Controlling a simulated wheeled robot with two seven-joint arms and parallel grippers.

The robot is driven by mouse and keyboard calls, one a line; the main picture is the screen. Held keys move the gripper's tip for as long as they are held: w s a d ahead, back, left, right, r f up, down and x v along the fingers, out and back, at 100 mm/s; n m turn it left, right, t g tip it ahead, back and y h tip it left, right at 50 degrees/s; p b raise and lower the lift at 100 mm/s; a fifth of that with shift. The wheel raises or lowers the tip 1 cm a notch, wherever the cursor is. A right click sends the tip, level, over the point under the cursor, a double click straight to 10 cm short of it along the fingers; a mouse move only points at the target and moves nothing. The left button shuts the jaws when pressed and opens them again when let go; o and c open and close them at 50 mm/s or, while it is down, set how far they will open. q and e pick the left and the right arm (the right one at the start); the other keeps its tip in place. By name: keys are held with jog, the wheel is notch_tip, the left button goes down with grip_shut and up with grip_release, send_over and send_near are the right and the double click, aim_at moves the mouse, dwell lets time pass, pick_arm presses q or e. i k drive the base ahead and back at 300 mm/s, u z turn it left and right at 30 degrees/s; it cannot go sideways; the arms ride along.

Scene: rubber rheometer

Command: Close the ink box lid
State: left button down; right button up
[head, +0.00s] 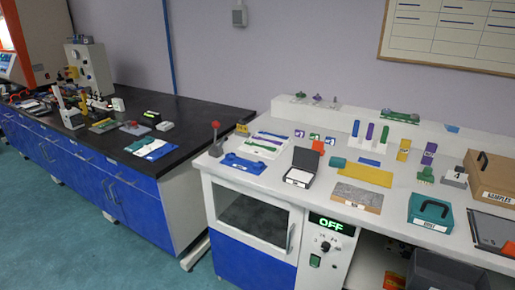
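Neither my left gripper nor my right gripper is in view.
The white bench (262,181) is crowded. Blue tools (244,163) lie left of the box, a grey mat (357,196) and yellow plate (361,174) right of it. A red-knobbed lever (215,138) stands at the left corner. An oven-like door (252,215) is below.

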aim_at(308, 159)
jog(key=u, duration=1.2)
jog(key=i, duration=0.8)
jog(key=z, duration=0.9)
